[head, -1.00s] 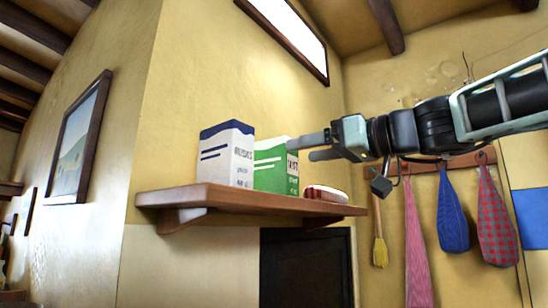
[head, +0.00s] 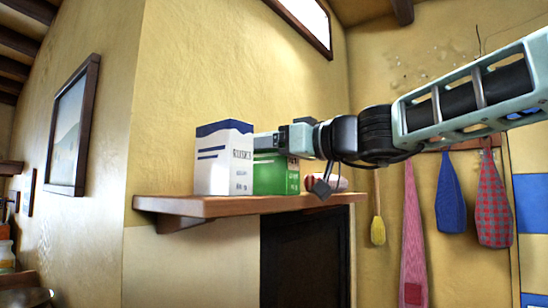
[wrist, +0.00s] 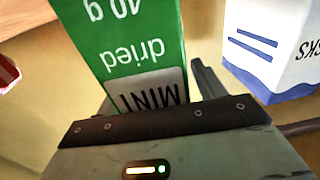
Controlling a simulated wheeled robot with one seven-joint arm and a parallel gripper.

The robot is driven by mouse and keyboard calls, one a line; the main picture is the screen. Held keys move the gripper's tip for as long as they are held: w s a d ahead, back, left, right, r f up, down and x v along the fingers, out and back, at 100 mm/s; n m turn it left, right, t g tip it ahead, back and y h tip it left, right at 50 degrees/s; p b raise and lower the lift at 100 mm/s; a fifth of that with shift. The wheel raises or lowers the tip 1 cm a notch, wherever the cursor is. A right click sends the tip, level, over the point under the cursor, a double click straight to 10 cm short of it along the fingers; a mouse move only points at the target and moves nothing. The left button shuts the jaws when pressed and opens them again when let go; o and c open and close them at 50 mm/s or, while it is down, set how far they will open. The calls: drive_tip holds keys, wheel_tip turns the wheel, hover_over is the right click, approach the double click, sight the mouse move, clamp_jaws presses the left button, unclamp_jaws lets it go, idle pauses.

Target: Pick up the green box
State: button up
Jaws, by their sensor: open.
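The green box (head: 277,176) with a white label stands upright on the wooden wall shelf (head: 240,206). In the wrist view the green box (wrist: 130,40) appears upside down, reads "MINT dried", and fills the space just in front of my gripper's palm. My gripper (head: 268,142) is open at the top of the box, coming in from the right. One finger (wrist: 205,78) shows beside the box, between it and the white box; the other finger is hidden. I cannot tell whether the fingers touch the box.
A white and blue box (head: 224,160) stands close on the left of the green box; it also shows in the wrist view (wrist: 270,50). A low red and white item (head: 330,183) lies to the right on the shelf. The wall is close behind.

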drive_tip(key=c, duration=1.1)
drive_tip(key=shift+r, duration=0.1)
